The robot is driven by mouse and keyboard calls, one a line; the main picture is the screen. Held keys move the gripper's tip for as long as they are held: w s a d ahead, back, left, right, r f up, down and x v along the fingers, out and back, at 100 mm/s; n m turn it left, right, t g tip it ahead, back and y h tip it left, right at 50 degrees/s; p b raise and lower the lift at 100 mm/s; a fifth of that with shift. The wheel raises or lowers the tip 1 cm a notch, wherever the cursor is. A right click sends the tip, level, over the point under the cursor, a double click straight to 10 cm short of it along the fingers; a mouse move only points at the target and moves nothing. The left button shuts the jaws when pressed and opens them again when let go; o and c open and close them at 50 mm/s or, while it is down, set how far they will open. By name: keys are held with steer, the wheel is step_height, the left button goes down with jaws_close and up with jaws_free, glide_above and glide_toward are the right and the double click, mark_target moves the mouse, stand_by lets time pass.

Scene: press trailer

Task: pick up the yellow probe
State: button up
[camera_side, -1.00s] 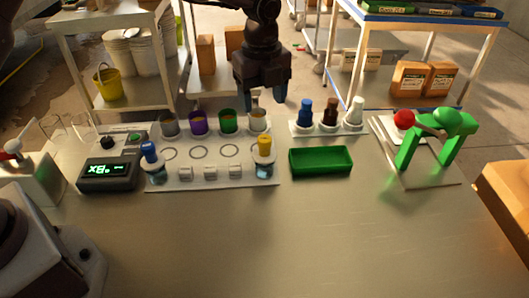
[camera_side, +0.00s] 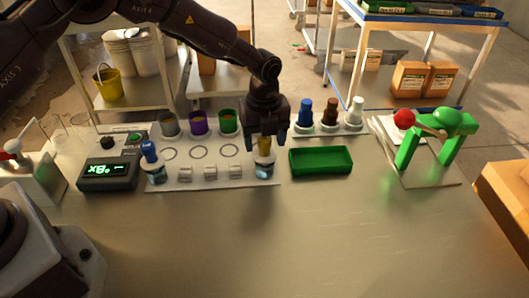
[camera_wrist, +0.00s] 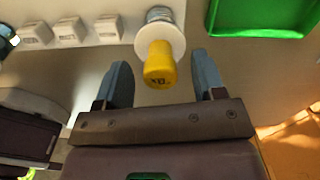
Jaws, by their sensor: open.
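The yellow probe (camera_side: 264,145) stands upright in a clear cup of bluish liquid (camera_side: 264,171) at the right end of the white rack plate. My gripper (camera_side: 265,143) is directly above it, pointing down, with a blue-grey finger on each side of the yellow top. In the wrist view the yellow probe's cap (camera_wrist: 160,66) shows between and slightly beyond the open fingertips of my gripper (camera_wrist: 160,68), touching neither. A white collar sits below the cap.
A blue-topped probe (camera_side: 149,150) stands at the plate's left end. Purple and green cups (camera_side: 228,122) line the back. A green tray (camera_side: 321,160) lies close on the right, with several bottles (camera_side: 330,115) behind it. A green press-like stand (camera_side: 437,140) is farther right. The front table is clear.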

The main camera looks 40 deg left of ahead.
step_height(320, 180, down, 2)
steer(key=shift+f, duration=0.2)
steer(key=c, duration=0.5)
steer(key=shift+c, duration=0.2)
steer(key=shift+r, duration=0.2)
